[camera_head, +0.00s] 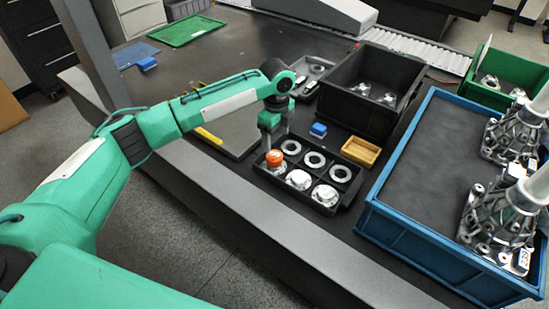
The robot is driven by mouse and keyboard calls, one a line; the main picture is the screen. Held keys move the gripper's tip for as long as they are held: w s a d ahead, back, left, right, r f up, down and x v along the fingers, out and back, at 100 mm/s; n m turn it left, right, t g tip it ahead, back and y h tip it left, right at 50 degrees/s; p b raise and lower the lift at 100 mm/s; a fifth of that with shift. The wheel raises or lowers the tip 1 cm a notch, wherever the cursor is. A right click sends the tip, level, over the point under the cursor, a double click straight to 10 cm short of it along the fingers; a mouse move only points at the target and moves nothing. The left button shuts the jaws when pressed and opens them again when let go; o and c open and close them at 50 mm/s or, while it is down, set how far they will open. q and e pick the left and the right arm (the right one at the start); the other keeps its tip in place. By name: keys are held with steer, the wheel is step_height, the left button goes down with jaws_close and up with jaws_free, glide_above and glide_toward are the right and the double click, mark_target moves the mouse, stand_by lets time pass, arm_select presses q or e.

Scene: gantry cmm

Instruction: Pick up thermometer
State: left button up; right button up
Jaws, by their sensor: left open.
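I cannot make out for sure which thing is the thermometer. A thin yellow item (209,137) lies on the grey plate to the left of the gripper, partly near my arm. My right gripper is not in view.
White and metal rings fill other tray pockets. A small blue block (318,130), a yellow tray (360,151) and a black bin (350,107) stand behind. A large blue crate (372,220) with metal castings (500,215) is at right. The table's front edge (270,235) is clear.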

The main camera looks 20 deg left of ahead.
mark_target(275, 156)
arm_select(q)
step_height(275, 156, down, 3)
steer(key=shift+a+f, duration=0.1)
steer(key=shift+f, duration=0.05)
step_height(275, 156, down, 4)
steer(key=shift+a+f, duration=0.15)
steer(key=shift+f, duration=0.05)
steer(key=c, duration=1.1)
steer(key=shift+c, duration=0.4)
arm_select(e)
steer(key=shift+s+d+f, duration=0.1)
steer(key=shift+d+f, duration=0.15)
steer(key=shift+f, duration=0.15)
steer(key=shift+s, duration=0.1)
